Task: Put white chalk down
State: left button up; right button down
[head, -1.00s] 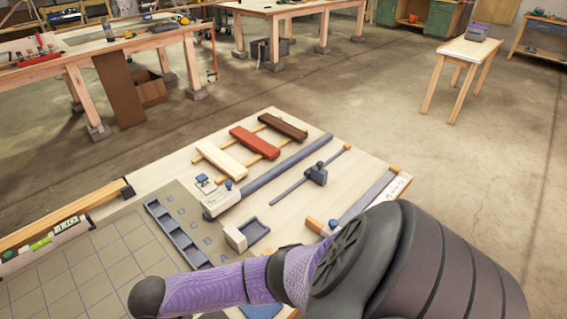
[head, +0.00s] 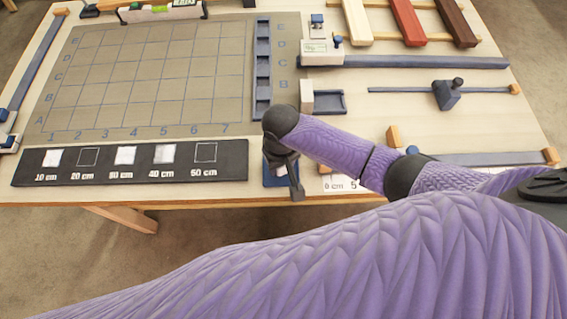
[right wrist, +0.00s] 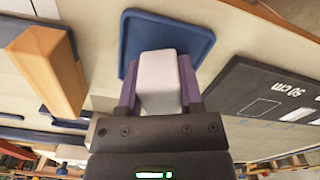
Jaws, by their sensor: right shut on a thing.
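My right gripper (head: 283,172) is over the front edge of the table, beside the right end of the black labelled board. The right wrist view shows the gripper (right wrist: 158,88) shut on the white chalk (right wrist: 158,68), a pale block between its two purple fingers. Under and behind the chalk is a flat blue tray (right wrist: 140,22) with a raised rim. I cannot tell whether the chalk touches it. In the head view the tray (head: 270,178) is mostly hidden by my gripper, and I cannot make out the chalk there. My left gripper is not in view.
The black board (head: 130,163) has squares marked in cm, some filled white. Behind it lies a gridded mat (head: 150,75) with a slotted blue rack (head: 263,70).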

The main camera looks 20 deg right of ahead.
jog(key=shift+f, duration=0.6)
jog(key=shift+r, duration=0.15)
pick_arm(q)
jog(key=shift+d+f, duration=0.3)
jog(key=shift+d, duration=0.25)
pick_arm(e)
jog(key=c, duration=0.5)
grip_release()
jog(key=shift+c, duration=0.2)
notch_tip(320, 180, up, 12)
jog(key=p, duration=0.5)
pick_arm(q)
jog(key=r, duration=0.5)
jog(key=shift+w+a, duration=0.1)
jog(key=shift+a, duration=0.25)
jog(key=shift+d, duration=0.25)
